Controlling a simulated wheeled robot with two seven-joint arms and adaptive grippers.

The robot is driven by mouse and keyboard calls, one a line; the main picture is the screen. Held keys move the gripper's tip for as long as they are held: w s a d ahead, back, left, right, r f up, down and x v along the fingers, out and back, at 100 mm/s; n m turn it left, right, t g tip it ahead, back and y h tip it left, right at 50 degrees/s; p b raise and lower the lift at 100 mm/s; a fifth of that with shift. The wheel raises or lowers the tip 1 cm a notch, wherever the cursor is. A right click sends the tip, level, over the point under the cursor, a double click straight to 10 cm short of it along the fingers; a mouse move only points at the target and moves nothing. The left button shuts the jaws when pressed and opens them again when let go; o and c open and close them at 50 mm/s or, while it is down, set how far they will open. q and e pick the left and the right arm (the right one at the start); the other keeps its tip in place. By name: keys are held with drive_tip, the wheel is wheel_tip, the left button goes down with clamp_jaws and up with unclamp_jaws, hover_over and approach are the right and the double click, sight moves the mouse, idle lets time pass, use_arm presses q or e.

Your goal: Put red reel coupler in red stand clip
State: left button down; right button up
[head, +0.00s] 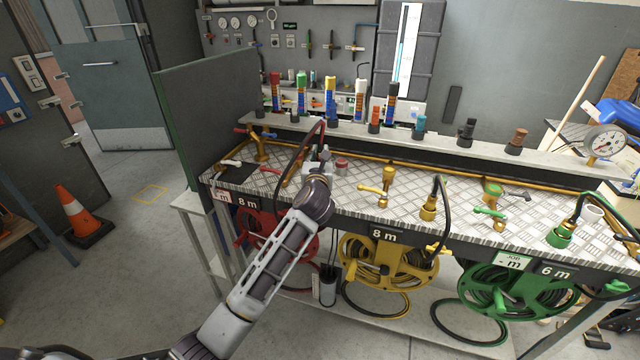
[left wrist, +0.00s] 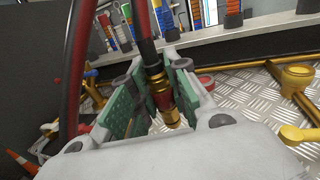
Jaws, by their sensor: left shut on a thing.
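My left gripper (head: 318,158) is above the back of the checker-plate bench, left of the middle. In the left wrist view its green-padded fingers (left wrist: 160,100) are shut around the red and brass coupler (left wrist: 155,86), on the end of a dark hose. The coupler's brass tip points down, and it is mostly hidden in the head view. A low round red piece (head: 342,165) sits on the bench just right of the gripper, apart from it; it also shows in the left wrist view (left wrist: 206,82). I cannot tell if it is the red stand clip. The red reel (head: 277,240) hangs below, partly behind my arm.
A brass tap (head: 383,185) stands right of the gripper. A yellow coupler (head: 429,207) and a green coupler (head: 562,236) stand upright farther right. A raised shelf (head: 450,142) with several coloured pieces runs behind. A red hose (head: 312,138) arches beside the gripper.

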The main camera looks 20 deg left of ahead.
use_arm(q)
wheel_tip(320, 180, down, 4)
drive_tip(key=shift+r+b, duration=0.2)
drive_tip(key=shift+b, duration=0.1)
drive_tip(key=shift+f, duration=0.7)
drive_tip(key=shift+f+b, duration=0.35)
drive_tip(key=shift+f, duration=1.15)
use_arm(e)
drive_tip(key=w, duration=0.1)
drive_tip(key=w+a, duration=0.2)
drive_tip(key=w, duration=0.1)
drive_tip(key=shift+a+r, duration=0.15)
drive_tip(key=shift+r, duration=0.1)
